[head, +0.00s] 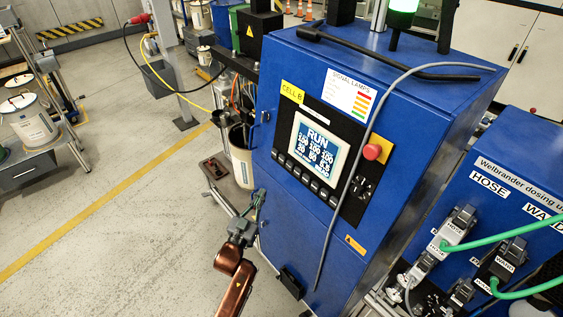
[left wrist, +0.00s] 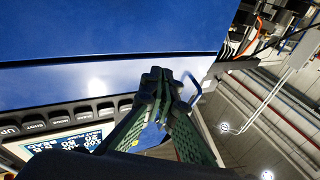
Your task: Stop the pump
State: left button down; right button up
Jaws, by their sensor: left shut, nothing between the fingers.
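The blue pump cabinet (head: 330,110) stands in the middle of the head view. Its screen (head: 318,147) reads RUN above rows of numbers. A row of dark keys (head: 306,177) runs below the screen. A red mushroom button (head: 372,152) on a yellow base sits right of the screen. My left gripper (head: 259,195) is shut and empty, beside the cabinet's left front edge, lower than the panel. In the left wrist view its fingertips (left wrist: 162,82) meet in front of the blue cabinet (left wrist: 120,85), with keys (left wrist: 80,115) and screen (left wrist: 72,145) at lower left. Contact cannot be told.
A grey cable (head: 345,195) hangs across the cabinet front, just left of the red button. A green signal lamp (head: 403,10) is lit on top. A blue dosing unit (head: 520,165) with green hoses stands at right. Clear floor (head: 130,200) lies at left.

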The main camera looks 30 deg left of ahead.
aim_at(282, 159)
pick_arm(q)
jog(key=s+r+t, duration=0.1)
jog(key=r, duration=0.6)
jog(key=s+r+t, duration=0.2)
jog(key=r, duration=0.6)
jog(key=shift+s+a+b, duration=0.2)
jog(key=shift+s+b, duration=0.05)
jog(key=shift+b, duration=0.15)
jog(key=shift+w+f, duration=0.1)
jog(key=w+d+f+b, duration=0.1)
jog(key=w+d+b, duration=0.2)
jog(key=w, duration=0.5)
jog(key=shift+d+f, duration=0.15)
jog(key=shift+f, duration=0.15)
jog(key=shift+s, duration=0.1)
